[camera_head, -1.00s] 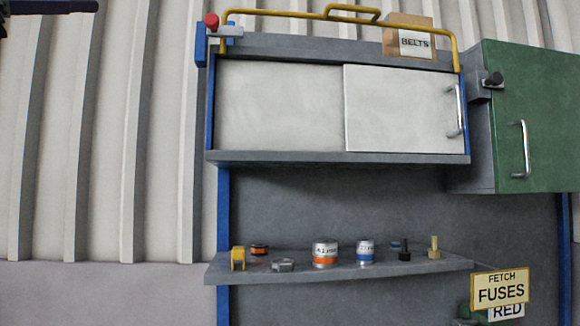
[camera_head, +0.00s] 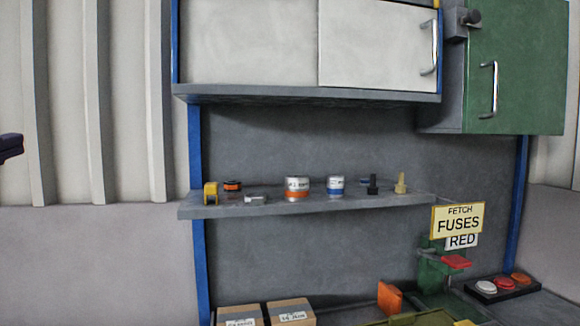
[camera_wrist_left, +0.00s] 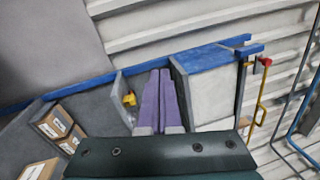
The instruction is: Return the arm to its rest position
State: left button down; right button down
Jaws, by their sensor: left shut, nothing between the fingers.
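My left gripper (camera_head: 12,146) shows only as a dark tip at the left edge of the head view, in front of the ribbed wall and clear of the shelf. In the left wrist view its two purple fingers (camera_wrist_left: 160,78) lie side by side, shut with nothing between them. Most of the left arm is out of the head view. My right gripper is in neither view.
A shelf (camera_head: 225,210) holds cans and small parts. Above it is a cabinet with white sliding doors (camera_head: 375,45); a green cabinet door (camera_head: 515,70) is at right. Boxes (camera_head: 290,313) stand below. Wall space at left looks clear.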

pick_arm(q)
jog(key=s+f+n+g, duration=0.4)
jog(key=s+f, duration=0.1)
jog(key=f, duration=0.4)
jog(key=s+f+n+g, duration=0.4)
jog(key=s+f, duration=0.1)
jog(key=f, duration=0.4)
jog(key=s+d+f+n+g+h, duration=0.1)
jog(key=s+d+f+n+g, duration=0.1)
jog(key=s+f+g, duration=0.45)
jog(key=s+d+f+n+g, duration=0.1)
jog(key=s+d+f+n, duration=0.15)
jog(key=s, duration=0.65)
jog(key=d+f+n+h, duration=0.1)
jog(key=d+n+h, duration=0.25)
jog(key=d, duration=0.45)
notch_tip(320, 180, up, 26)
jog(key=p, duration=2.6)
jog(key=shift+s+d+f+m, duration=0.2)
jog(key=shift+s+d+m, duration=0.1)
jog(key=shift+d+m, duration=0.1)
